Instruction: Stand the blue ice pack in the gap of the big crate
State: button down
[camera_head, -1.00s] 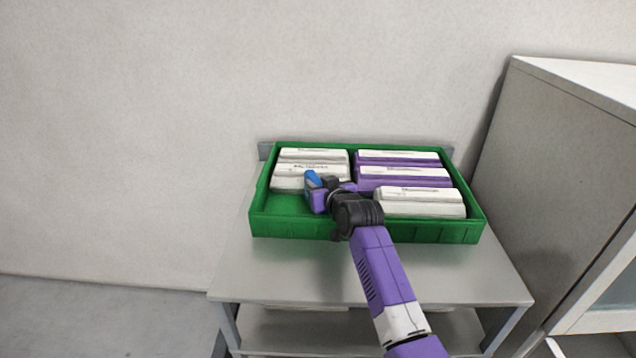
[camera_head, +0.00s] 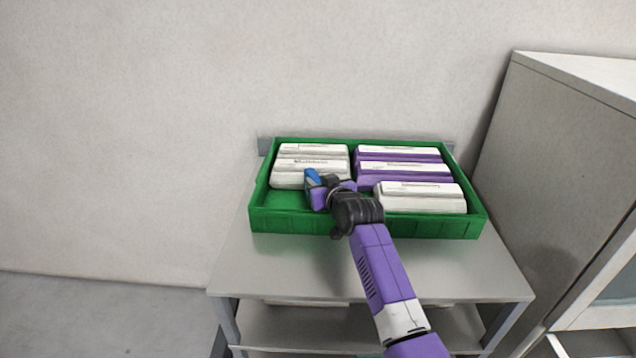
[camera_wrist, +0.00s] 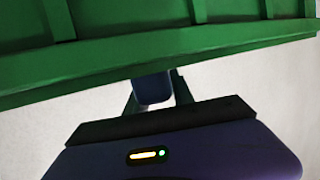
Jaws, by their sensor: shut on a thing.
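The big green crate (camera_head: 290,222) stands on the grey table and holds white and purple egg cartons. Its front left part shows bare green floor, a gap beside the front right white carton. My gripper (camera_head: 314,184) is over this gap and shut on the blue ice pack (camera_head: 311,177). Only the pack's upper end shows in the head view; whether its lower end touches the crate floor is hidden. In the wrist view the ice pack (camera_wrist: 153,88) is between the fingers, partly behind the crate's green wall (camera_wrist: 190,45).
White cartons (camera_head: 300,166) stand at the left back and purple cartons (camera_head: 405,170) at the right back. A white carton (camera_head: 420,197) is at the front right. A grey cabinet (camera_head: 570,170) stands right of the table (camera_head: 270,270). Bare table lies in front of the crate.

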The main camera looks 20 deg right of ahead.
jog(key=c, duration=1.1)
grip_release()
jog(key=shift+o, duration=0.4)
jog(key=shift+f, duration=0.1)
jog(key=shift+s, duration=0.15)
